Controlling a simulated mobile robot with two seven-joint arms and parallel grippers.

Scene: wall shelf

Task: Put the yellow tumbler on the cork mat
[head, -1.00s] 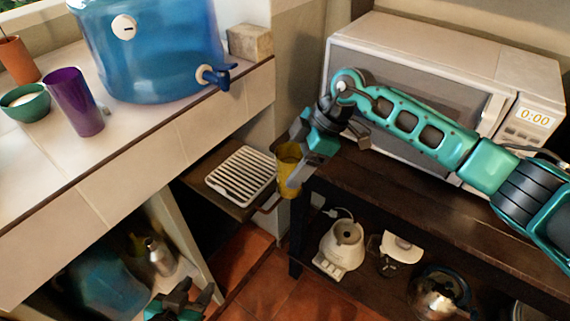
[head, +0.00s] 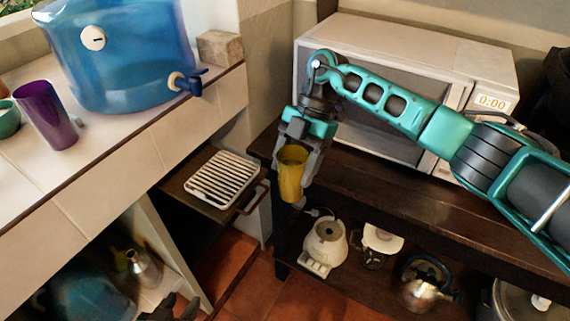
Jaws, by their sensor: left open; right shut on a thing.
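The yellow tumbler (head: 290,178) is held roughly upright in my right gripper (head: 297,158), whose fingers are shut on it from both sides. It hangs in front of the left end of the dark wooden shelf unit, right of the white slatted rack. I cannot make out a cork mat in this view.
The white slatted rack (head: 222,178) lies on a low wooden shelf. A microwave (head: 400,95) stands on the dark unit (head: 400,187), whose front strip is bare. A purple cup (head: 47,116) and blue water dispenser (head: 120,60) stand on the tiled counter. Small appliances sit below.

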